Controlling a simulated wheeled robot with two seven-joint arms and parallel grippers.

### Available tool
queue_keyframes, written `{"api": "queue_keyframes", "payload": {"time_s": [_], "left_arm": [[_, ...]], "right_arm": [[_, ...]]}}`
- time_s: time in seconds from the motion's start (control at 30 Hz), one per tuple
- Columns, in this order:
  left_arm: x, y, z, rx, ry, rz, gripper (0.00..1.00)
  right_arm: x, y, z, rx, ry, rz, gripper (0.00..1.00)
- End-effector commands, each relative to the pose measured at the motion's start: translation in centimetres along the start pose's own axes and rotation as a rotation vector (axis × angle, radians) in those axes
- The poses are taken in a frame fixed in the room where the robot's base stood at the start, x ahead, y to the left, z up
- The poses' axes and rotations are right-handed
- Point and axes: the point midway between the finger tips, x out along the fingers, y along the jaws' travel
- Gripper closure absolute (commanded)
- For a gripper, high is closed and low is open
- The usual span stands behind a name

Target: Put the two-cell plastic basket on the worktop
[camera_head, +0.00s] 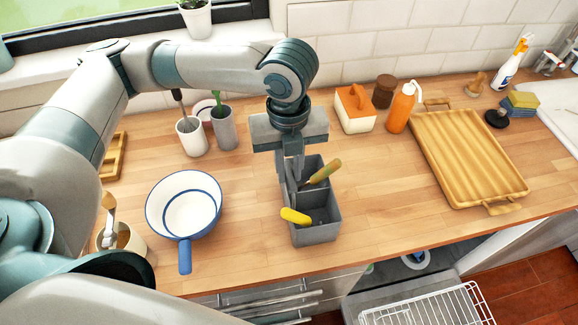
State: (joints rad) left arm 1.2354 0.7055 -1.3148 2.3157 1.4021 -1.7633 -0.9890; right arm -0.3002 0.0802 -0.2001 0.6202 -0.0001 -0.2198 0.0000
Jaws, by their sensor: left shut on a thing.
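The grey two-cell plastic basket (317,232) is at the middle of the worktop (255,245), close to its front edge. It looks upright; whether its base touches the wood or hangs just above it I cannot tell. A wooden-handled tool (326,171) and a yellow-handled item (295,216) stick out of it. My left gripper (291,178) points down at the basket's left wall and is shut on the basket. The gripper hides part of the basket's far left side. My right gripper is not in view.
A white pan with blue rim (188,207) stands left of the basket. A ribbed wooden tray (468,155) lies to the right. Behind are cups (192,138), an orange-topped box (355,110) and an orange bottle (401,108). A white wire rack (430,306) is below the front edge.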

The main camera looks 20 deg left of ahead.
Motion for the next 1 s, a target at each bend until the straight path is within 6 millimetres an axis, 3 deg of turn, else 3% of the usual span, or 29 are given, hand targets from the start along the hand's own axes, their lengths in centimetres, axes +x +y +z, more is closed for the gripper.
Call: {"api": "queue_keyframes", "payload": {"time_s": [0.07, 0.1, 0.17, 0.67, 1.0], "left_arm": [[0.1, 0.0, 0.0, 0.0, 0.0, -0.001, 1.0], [0.1, 0.0, 0.0, 0.0, 0.0, 0.0, 0.76], [0.1, 0.0, 0.0, 0.0, 0.0, 0.0, 0.65], [-0.7, -0.1, 0.1, 0.0, -0.001, -0.002, 0.65], [-5.5, -0.1, 0.1, 0.0, -0.004, -0.004, 0.65]], "right_arm": [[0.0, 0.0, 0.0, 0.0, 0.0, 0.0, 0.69], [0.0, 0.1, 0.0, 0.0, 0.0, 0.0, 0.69], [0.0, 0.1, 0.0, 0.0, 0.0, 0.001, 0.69], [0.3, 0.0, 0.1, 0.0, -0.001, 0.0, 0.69], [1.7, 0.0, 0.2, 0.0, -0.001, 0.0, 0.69]]}}
